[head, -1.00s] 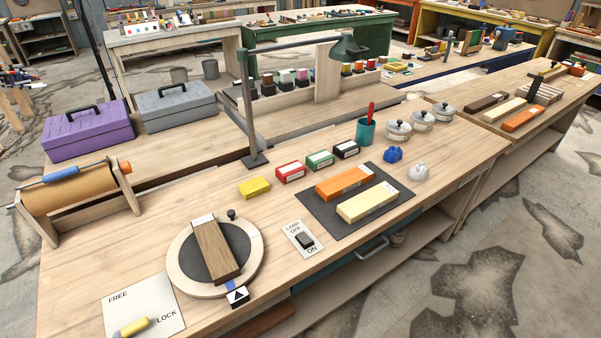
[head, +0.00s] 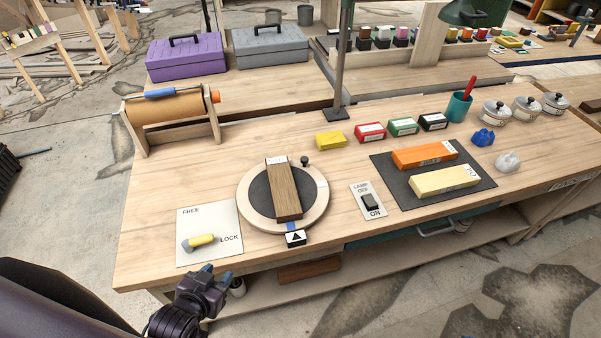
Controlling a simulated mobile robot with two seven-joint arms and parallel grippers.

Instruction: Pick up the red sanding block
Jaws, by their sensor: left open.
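The red sanding block (head: 370,133) is a small red box with a white label. It sits on the wooden workbench in a row of small blocks, between the yellow block (head: 330,141) and the green block (head: 403,127). My left gripper (head: 209,283) is open and empty, low in the view at the bench's front edge. It is well to the left of and nearer than the red block. My right gripper is not in view.
A round turntable (head: 314,218) with a wooden piece stands in front of the row. A lamp post (head: 343,70) rises behind it. A dark mat (head: 487,181) with orange and cream blocks lies to the right. Bare wood surrounds the lock panel (head: 193,222).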

